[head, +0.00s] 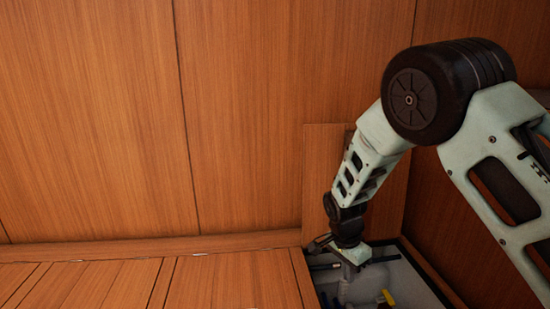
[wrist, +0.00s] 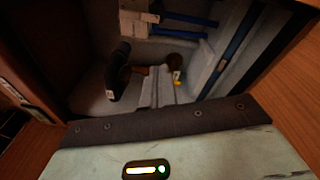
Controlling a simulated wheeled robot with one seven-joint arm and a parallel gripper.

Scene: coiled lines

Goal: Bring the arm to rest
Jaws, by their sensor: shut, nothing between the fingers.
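My arm reaches in from the right in the head view and bends down at a large black joint. My gripper (head: 349,274) points down into an open, pale-lined compartment at the lower right. In the wrist view my gripper (wrist: 160,75) shows as two grey fingers close together, with nothing between them. They extend into the compartment, and its depth below the tips is hard to judge. The palm housing, with a lit yellow-green indicator, fills the bottom of that view.
Wooden walls (head: 100,120) stand close behind. The wooden surface (head: 225,280) at left is clear.

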